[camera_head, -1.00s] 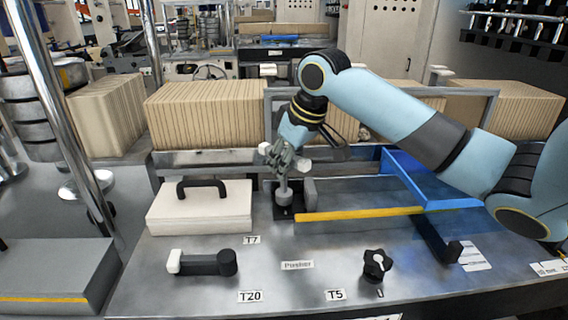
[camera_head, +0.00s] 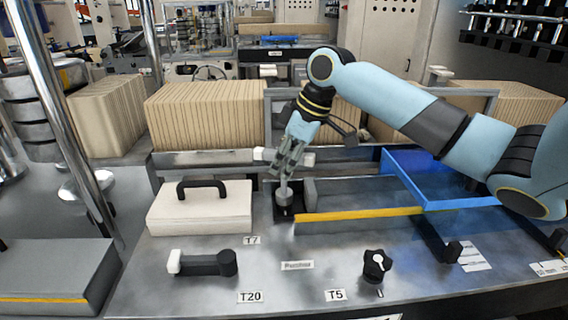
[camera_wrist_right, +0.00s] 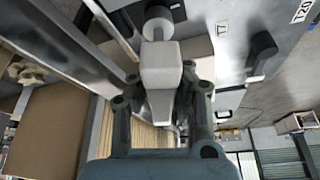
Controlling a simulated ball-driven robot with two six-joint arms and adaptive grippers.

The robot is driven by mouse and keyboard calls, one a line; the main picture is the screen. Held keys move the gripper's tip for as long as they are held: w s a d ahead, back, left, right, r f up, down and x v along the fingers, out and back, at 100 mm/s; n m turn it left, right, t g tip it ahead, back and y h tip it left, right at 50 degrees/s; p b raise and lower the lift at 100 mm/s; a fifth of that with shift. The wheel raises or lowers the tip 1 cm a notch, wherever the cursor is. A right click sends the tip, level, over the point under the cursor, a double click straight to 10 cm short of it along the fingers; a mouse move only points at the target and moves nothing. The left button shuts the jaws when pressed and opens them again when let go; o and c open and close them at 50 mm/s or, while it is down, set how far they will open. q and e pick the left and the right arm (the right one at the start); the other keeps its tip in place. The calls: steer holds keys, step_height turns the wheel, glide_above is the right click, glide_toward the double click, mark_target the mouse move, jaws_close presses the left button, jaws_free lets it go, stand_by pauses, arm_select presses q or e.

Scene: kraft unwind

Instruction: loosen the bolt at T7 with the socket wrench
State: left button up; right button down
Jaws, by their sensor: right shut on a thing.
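My right gripper (camera_head: 287,165) is shut on the socket wrench, above the dark block behind the T7 label (camera_head: 251,240). The wrench's grey socket end (camera_head: 284,196) points down at that block (camera_head: 290,217). In the right wrist view the pale grey wrench body (camera_wrist_right: 160,65) lies between the fingers of my right gripper (camera_wrist_right: 160,100), with a round grey end beyond it (camera_wrist_right: 157,22). The bolt is hidden under the socket, and I cannot tell how fully the socket sits on it. My left gripper is not in view.
A white box lid with a black handle (camera_head: 200,210) lies left of the wrench. A crank lever (camera_head: 205,263) by T20 and a black star knob (camera_head: 375,264) by T5 stand in front. A yellow-edged bar (camera_head: 360,214) and blue frame (camera_head: 440,180) are to the right.

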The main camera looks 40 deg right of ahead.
steer(key=shift+n+y, duration=0.3)
steer(key=shift+n, duration=0.5)
steer(key=shift+n+g, duration=0.4)
steer(key=shift+n, duration=0.7)
steer(key=shift+r+n+y+b, duration=0.1)
steer(key=shift+n+y+b, duration=0.2)
steer(key=shift+n+y, duration=0.35)
steer(key=shift+r, duration=0.1)
steer(key=shift+g+h, duration=0.25)
steer(key=shift+g, duration=0.05)
steer(key=shift+d+r+p, duration=0.1)
steer(key=shift+r+p, duration=0.2)
steer(key=shift+r, duration=2.15)
steer(key=shift+f, duration=0.1)
